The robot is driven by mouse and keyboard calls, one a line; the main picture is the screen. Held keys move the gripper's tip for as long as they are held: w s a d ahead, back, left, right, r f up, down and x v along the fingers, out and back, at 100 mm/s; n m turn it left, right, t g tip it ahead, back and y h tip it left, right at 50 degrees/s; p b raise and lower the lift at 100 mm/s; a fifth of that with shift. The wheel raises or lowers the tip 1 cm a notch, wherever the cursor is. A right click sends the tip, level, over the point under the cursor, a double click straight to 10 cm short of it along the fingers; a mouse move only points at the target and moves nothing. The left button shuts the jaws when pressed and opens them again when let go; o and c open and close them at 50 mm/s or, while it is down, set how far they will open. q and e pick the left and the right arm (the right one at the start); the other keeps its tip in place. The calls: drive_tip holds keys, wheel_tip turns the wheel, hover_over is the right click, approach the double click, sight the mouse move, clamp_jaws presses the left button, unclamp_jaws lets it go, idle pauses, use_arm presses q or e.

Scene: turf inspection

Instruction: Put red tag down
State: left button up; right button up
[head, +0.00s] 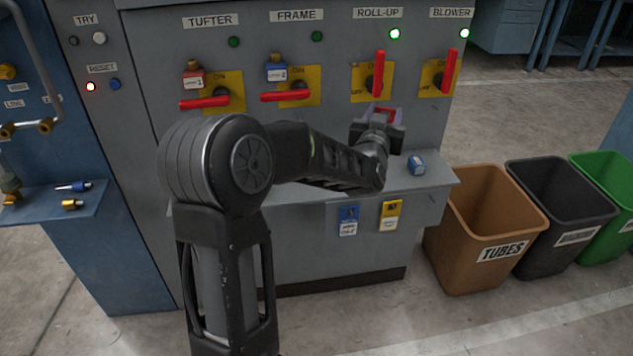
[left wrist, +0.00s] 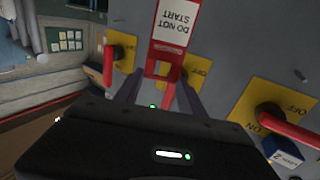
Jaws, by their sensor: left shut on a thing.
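The red tag (left wrist: 178,22), with a white panel reading "DO NOT START", is between the fingers of my left gripper (left wrist: 157,88) in the left wrist view. The gripper is shut on its red lower end. In the head view my left gripper (head: 381,122) is in front of the grey cabinet, below the ROLL-UP switch (head: 374,82) and above the ledge (head: 438,174). Only a little red of the tag (head: 386,113) shows there. The tag looks held clear of the ledge. My right gripper is not in view.
A blue padlock (head: 416,165) sits on the ledge's right part. Blue (head: 348,220) and yellow (head: 390,215) tags hang below the ledge. TUFTER and FRAME carry a red (head: 193,78) and a blue lock (head: 276,70). A brown TUBES bin (head: 465,235) stands right.

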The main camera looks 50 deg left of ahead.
use_arm(q)
drive_tip(key=a, duration=0.1)
drive_tip(key=a+y, duration=0.1)
drive_tip(key=a+n, duration=0.1)
drive_tip(key=shift+s+r+g, duration=0.25)
drive_tip(key=shift+g, duration=0.15)
wheel_tip(320, 180, down, 6)
drive_tip(key=b, duration=0.1)
drive_tip(key=shift+f, duration=0.25)
drive_tip(key=shift+f+b, duration=0.45)
drive_tip(key=shift+f, duration=1.3)
drive_tip(key=shift+f, duration=0.15)
drive_tip(key=o, duration=1.4)
drive_tip(key=shift+c, duration=0.2)
